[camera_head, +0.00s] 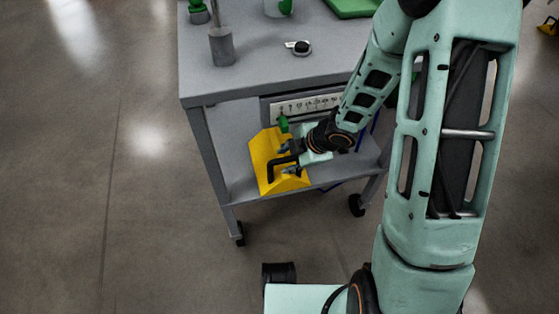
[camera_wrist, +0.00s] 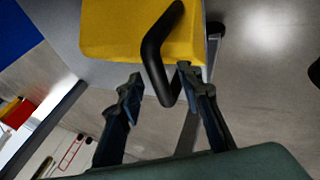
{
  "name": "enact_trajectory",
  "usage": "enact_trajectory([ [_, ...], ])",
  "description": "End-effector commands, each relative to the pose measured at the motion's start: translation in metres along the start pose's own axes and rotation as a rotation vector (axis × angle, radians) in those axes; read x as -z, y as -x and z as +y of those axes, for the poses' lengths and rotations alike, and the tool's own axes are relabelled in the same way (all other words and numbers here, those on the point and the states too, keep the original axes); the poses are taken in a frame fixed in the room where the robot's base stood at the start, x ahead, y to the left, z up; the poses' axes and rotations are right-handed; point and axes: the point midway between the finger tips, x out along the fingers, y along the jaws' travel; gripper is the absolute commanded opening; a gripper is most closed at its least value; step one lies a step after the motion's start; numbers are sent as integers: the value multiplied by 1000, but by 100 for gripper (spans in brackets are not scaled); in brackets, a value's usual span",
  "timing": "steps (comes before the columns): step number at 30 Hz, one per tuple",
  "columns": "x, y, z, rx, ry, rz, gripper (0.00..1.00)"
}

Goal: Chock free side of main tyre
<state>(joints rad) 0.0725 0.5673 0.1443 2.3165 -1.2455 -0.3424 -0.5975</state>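A yellow chock (camera_head: 266,151) with a black bar handle (camera_head: 272,165) sits on the lower shelf of a grey cart, at its front edge. My gripper (camera_head: 287,159) is at the handle, reaching in from the right. In the wrist view the chock (camera_wrist: 112,28) is at the top, and its black handle (camera_wrist: 156,58) comes down between my two fingers (camera_wrist: 158,82). The fingers are apart, with a gap beside the handle on the left; the right fingertip is close to it, and I cannot tell whether it touches. No tyre is clearly visible.
The grey cart (camera_head: 235,85) stands on wheels, with a grey cylinder (camera_head: 222,47), a small black-and-white item (camera_head: 300,47) and green items on top. A drawer front (camera_head: 305,103) is above the shelf. Concrete floor (camera_head: 90,180) to the left is clear. A yellow object (camera_head: 548,25) is at the far right.

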Motion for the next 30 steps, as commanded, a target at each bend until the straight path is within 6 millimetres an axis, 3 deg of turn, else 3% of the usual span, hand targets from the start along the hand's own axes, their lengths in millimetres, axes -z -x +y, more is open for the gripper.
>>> enact_trajectory([
  [23, 0, 1, 0, -1, 1, 0, 33],
  [30, 0, 1, 0, 0, 1, 0, 9],
])
